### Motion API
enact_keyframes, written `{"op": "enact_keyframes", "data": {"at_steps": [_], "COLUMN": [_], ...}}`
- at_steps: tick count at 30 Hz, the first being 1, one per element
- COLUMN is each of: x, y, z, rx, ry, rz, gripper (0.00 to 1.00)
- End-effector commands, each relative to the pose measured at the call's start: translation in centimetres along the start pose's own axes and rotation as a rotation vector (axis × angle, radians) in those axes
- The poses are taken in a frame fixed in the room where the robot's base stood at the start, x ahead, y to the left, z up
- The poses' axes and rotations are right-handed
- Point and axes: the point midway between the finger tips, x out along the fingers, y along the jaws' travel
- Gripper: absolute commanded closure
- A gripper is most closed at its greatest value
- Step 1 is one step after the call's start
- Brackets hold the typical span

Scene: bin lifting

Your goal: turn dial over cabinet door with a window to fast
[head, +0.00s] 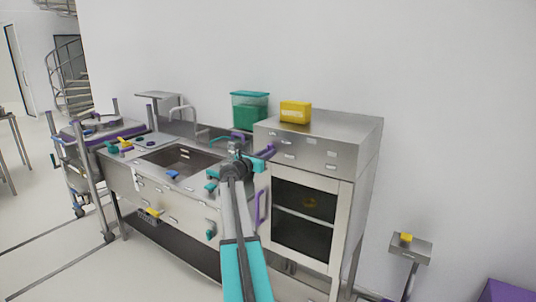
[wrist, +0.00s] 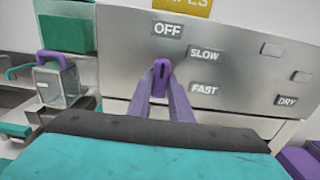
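The cabinet (head: 315,153) has a steel front panel above a door with a dark window (head: 303,212). In the wrist view the panel (wrist: 235,55) carries the labels OFF (wrist: 167,29), SLOW (wrist: 205,54), FAST (wrist: 204,88) and DRY (wrist: 287,100). My gripper (wrist: 160,72) has its purple fingertips close together at the panel, left of SLOW and below OFF. In the head view my gripper (head: 268,152) reaches the panel's left end, and the dial is hidden.
A yellow box (head: 295,111) stands on top of the cabinet. A teal container (head: 249,110) is left of it, behind the counter. A sink (head: 185,158) lies left of my arm. A small stand (head: 410,248) with a yellow block is right of the cabinet.

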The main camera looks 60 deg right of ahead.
Motion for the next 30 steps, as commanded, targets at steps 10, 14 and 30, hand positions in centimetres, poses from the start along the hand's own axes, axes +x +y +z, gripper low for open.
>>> {"op": "enact_keyframes", "data": {"at_steps": [10, 14, 30], "x": [-0.24, -0.28, -0.33], "y": [-0.08, -0.07, -0.08], "z": [-0.12, -0.32, -0.8], "rx": [0.034, 0.078, 0.451], "ry": [-0.001, 0.0, 0.002], "rz": [0.0, 0.0, -0.002], "gripper": [1.0, 1.0, 1.0]}}
